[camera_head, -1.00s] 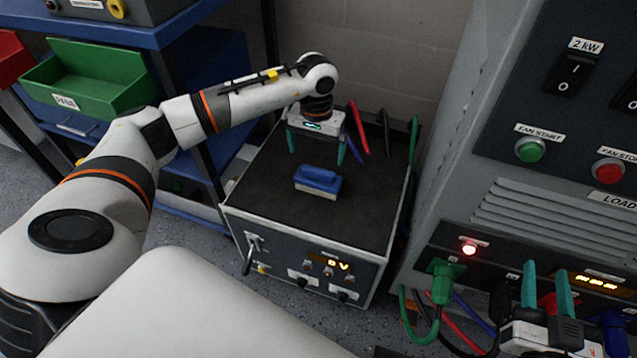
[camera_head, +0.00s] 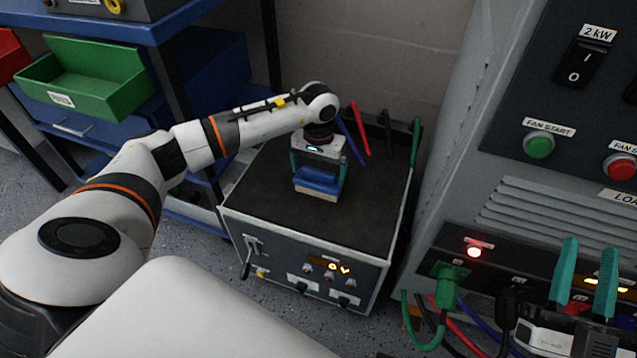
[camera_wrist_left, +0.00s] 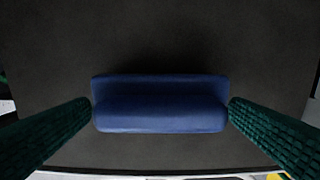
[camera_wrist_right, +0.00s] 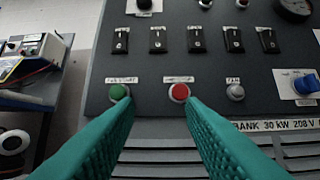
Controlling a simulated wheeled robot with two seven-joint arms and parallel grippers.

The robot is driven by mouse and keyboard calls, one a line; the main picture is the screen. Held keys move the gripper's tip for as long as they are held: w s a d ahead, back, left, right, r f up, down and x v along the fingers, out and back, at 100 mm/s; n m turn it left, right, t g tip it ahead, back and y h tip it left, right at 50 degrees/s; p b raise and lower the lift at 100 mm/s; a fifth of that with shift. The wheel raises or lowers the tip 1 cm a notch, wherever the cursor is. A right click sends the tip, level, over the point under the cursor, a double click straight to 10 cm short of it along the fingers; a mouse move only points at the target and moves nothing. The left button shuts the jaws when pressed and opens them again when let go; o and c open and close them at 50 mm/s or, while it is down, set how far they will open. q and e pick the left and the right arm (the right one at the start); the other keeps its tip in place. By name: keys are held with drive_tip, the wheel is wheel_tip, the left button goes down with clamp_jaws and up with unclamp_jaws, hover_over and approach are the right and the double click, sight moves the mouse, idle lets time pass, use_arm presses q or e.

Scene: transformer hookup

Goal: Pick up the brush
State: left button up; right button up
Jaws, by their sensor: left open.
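The brush (camera_head: 318,182) has a blue top and a pale lower edge and lies on the dark top of the transformer box. In the left wrist view the blue brush (camera_wrist_left: 160,104) lies lengthwise between the fingers. My left gripper (camera_head: 318,185) is lowered over it, one green finger at each end; it is open, with the fingertips close to the ends. Whether they touch cannot be told. My right gripper (camera_head: 585,280) is at the lower right in front of the load cabinet. In the right wrist view its fingers (camera_wrist_right: 160,110) are apart with nothing between them.
The transformer box (camera_head: 260,205) has free room on its top around the brush. Coloured cables (camera_head: 358,128) stand behind it. The load cabinet (camera_head: 510,215) with plugged cables rises on the right. A shelf with a green bin (camera_head: 85,85) stands at the left.

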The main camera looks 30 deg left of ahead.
sight(318, 171)
use_arm(q)
drive_tip(key=c, duration=1.3)
drive_tip(key=shift+o, duration=0.2)
drive_tip(key=shift+r, duration=0.15)
drive_tip(key=shift+r, duration=0.45)
wheel_tip(318, 171, up, 8)
drive_tip(key=p, duration=0.2)
drive_tip(key=shift+p, duration=0.35)
drive_tip(key=shift+r, duration=0.45)
use_arm(e)
wheel_tip(318, 171, down, 10)
drive_tip(key=w+d+g+h, duration=0.1)
drive_tip(key=g+h, duration=0.1)
drive_tip(key=g, duration=0.5)
drive_tip(key=shift+w+h, duration=0.2)
drive_tip(key=shift+h, duration=0.1)
drive_tip(key=shift+d+r, duration=0.1)
